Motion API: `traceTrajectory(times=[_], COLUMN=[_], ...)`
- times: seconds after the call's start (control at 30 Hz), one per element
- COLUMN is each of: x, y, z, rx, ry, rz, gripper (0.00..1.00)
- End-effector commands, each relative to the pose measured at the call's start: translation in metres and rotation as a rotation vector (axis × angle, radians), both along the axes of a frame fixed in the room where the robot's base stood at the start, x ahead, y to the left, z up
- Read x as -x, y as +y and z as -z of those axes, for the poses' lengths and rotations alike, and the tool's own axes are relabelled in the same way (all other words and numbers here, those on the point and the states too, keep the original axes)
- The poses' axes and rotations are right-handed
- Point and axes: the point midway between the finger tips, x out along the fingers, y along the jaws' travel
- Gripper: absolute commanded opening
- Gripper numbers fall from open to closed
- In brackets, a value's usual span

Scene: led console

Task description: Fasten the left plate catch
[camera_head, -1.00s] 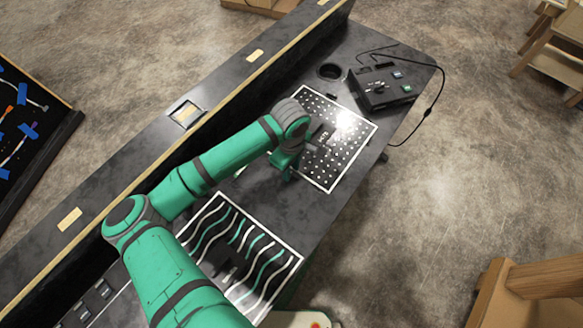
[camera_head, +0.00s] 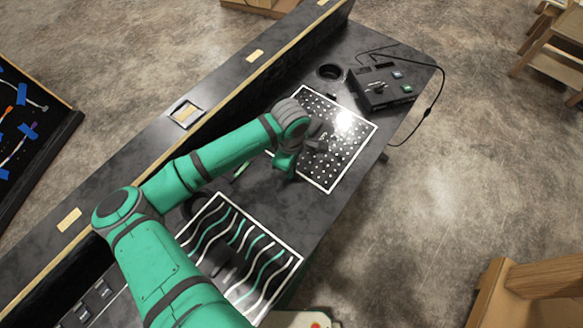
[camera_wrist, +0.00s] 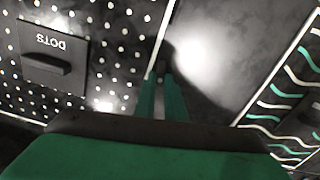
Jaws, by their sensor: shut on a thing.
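My gripper (camera_wrist: 160,82) has its two green fingers close together, pointing down at the edge of the dotted plate in the wrist view. They are shut on a small part there, which I take to be the plate catch; the fingers hide it, so its position cannot be told. The dotted plate (camera_wrist: 120,50) lies to the left of the fingers, with a black block marked DOTS (camera_wrist: 55,58) on it. The dotted plate also shows in the head view (camera_head: 345,148), where my arm covers its left corner and my fingertips cannot be made out.
The plate with wavy lines (camera_head: 237,232) lies nearer on the black console and also shows at the right in the wrist view (camera_wrist: 295,85). A black control box (camera_head: 380,88) with a cable and a round hole (camera_head: 330,72) are beyond. A raised ledge (camera_head: 185,112) runs along the left.

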Motion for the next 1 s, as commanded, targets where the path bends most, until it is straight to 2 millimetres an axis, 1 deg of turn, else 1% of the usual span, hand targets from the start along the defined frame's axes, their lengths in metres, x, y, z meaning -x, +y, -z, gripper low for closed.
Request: traceTrajectory(times=[1.0], x=[0.0001], y=[0.0004], z=[-0.0007], rx=[-0.001], ry=[0.000], rz=[-0.954], gripper=[0.00])
